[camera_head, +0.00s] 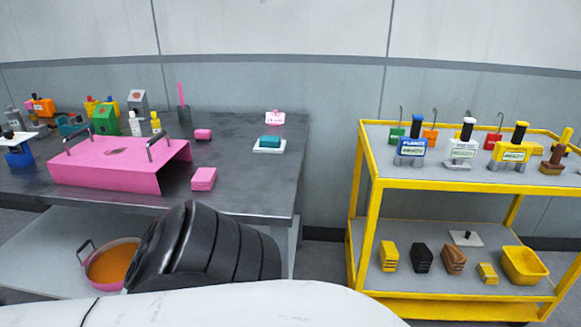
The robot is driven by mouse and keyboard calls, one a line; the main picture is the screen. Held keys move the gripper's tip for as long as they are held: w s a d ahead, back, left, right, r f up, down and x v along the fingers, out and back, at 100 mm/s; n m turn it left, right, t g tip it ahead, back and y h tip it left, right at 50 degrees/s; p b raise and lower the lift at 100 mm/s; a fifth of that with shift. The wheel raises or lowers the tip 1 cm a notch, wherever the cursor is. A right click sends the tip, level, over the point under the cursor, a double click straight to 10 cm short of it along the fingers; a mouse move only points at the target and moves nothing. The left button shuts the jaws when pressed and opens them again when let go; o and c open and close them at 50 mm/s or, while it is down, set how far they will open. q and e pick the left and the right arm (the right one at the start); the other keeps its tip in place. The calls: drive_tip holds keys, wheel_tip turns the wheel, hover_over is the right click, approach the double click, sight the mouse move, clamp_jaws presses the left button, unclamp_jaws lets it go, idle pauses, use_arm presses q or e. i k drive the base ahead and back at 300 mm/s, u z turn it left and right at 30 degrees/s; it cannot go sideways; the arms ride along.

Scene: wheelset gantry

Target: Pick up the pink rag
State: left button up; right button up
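Two small pink items lie on the dark metal table (245,200). The nearer pink item (204,179) is a flat block, like a folded cloth, just right of a pink tray-like stand with two handles (105,174). The farther pink item (203,134) is smaller and lies behind it, toward the back of the table. I cannot tell for sure which of them is the rag. Neither of my grippers is in view. Part of my own dark ribbed arm and a white part of me cover the lower left and bottom.
A teal block on a white pad (269,143) and a pink-labelled card (275,117) sit at the table's right. Bottles and boxes crowd the back left. A pink pan (112,264) is on the lower shelf. A yellow cart (364,190) with tools stands right, across a gap.

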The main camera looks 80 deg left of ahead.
sight(205, 179)
drive_tip(key=u, duration=3.1)
